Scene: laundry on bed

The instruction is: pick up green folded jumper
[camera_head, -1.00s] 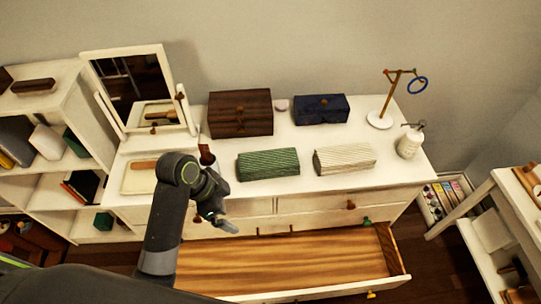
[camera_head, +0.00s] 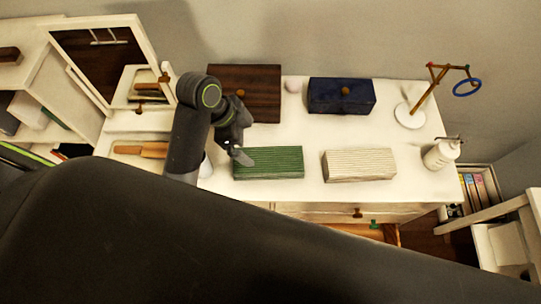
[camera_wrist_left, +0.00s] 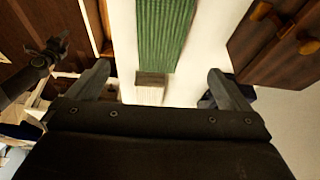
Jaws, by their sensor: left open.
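The green folded jumper (camera_head: 268,163) is a flat ribbed block lying on the white dresser top. It also shows in the left wrist view (camera_wrist_left: 163,35), at the top centre. My left gripper (camera_head: 242,157) is by the jumper's left end in the head view; I cannot tell whether it touches. In the wrist view its two fingers (camera_wrist_left: 160,86) stand wide apart, with nothing held between them. The jumper lines up with the gap between them. A dark jointed part (camera_wrist_left: 45,58) at the wrist view's left may be my right gripper; its jaws are unclear.
A cream folded knit (camera_head: 359,165) lies right of the green one, with a gap between. Behind are a brown wooden box (camera_head: 250,90) and a dark blue box (camera_head: 341,96). A pump bottle (camera_head: 441,154), a ring stand (camera_head: 409,116) and a mirror (camera_head: 103,55) flank them.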

